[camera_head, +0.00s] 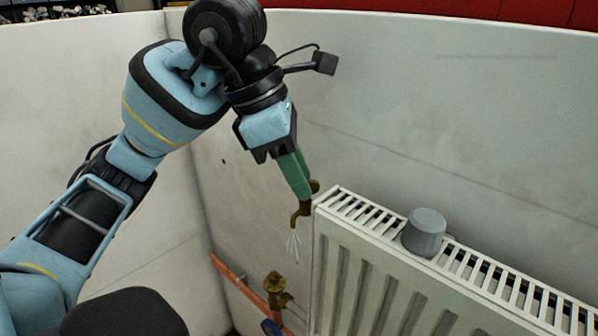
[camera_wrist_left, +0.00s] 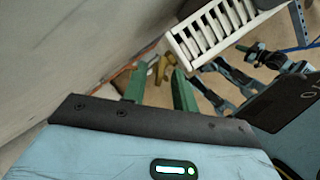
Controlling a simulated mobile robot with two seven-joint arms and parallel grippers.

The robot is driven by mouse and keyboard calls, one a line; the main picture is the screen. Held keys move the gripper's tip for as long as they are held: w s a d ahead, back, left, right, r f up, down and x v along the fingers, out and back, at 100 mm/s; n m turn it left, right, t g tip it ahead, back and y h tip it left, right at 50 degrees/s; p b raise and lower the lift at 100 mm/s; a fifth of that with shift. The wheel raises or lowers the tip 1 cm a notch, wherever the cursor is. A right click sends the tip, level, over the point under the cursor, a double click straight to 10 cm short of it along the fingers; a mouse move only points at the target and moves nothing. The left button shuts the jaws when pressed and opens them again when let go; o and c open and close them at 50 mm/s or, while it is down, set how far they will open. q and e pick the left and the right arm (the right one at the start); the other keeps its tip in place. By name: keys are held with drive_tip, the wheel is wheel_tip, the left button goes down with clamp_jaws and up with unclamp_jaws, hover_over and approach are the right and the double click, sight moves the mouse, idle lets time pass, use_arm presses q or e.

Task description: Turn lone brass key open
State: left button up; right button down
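A small brass key (camera_head: 314,186) sits by the top left corner of the radiator (camera_head: 345,235), above a brass spout (camera_head: 301,210). Thin white streaks like spraying water (camera_head: 293,245) come from the spout. My left gripper (camera_head: 305,190) reaches down to the brass fitting with its green fingers, which overlap in the head view. In the left wrist view its fingers (camera_wrist_left: 159,72) stand apart, with brass parts (camera_wrist_left: 163,66) showing between and beyond the tips. I cannot tell whether they touch the key. In the left wrist view parts of my right arm show small; its gripper is unclear.
A grey cup-like cap (camera_head: 425,232) stands on the radiator's top grille. Pale walls (camera_head: 450,110) close the bay behind and left.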

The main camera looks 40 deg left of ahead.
use_arm(q)
clamp_jaws()
drive_tip(key=shift+s+r+n+p, duration=0.15)
drive_tip(key=shift+n+p, duration=0.5)
drive_tip(key=shift+n, duration=0.25)
drive_tip(key=shift+d+n+t+y, duration=0.1)
drive_tip(key=shift+n+t+y, duration=0.2)
drive_tip(key=shift+t, duration=0.1)
drive_tip(key=shift+n+p, duration=0.35)
drive_tip(key=shift+n, duration=0.05)
drive_tip(key=shift+f, duration=0.2)
unclamp_jaws()
